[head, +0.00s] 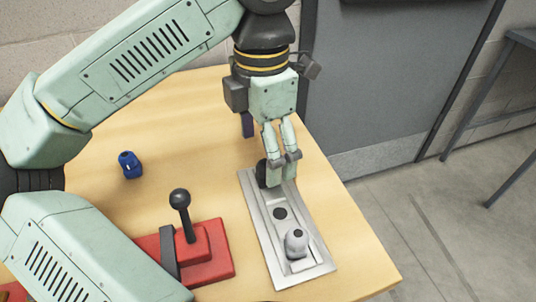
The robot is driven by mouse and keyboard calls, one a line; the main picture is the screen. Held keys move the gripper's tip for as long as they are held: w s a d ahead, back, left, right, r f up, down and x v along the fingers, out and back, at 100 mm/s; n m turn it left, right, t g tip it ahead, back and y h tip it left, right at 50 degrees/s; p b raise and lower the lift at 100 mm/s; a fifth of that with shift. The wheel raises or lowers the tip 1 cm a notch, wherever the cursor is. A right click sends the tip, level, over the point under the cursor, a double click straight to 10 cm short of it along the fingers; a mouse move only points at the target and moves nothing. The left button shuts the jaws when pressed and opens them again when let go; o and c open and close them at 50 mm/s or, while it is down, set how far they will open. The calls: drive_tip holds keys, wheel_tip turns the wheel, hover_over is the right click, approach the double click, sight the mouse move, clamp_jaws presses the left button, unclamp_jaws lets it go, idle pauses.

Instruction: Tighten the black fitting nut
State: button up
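A black round part (262,173), which looks like the black fitting nut, sits at the far end of a long metal plate (317,263) on the table. My gripper (281,181) points down over that end of the plate. Its fingers are beside the black part and partly cover it. I cannot tell whether they touch it or hold it. A flat black round spot (280,213) lies mid-plate, and a grey rounded fitting (296,243) with a dark top stands at the near end.
A red base with an upright black-knobbed lever (180,199) stands left of the plate. A small blue object (130,165) lies farther left. The wooden table (340,225) is bare right of the plate. A grey door (385,70) stands behind.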

sight(263, 162)
drive_tip(key=shift+r+p, duration=1.65)
drive_tip(key=shift+r, duration=0.85)
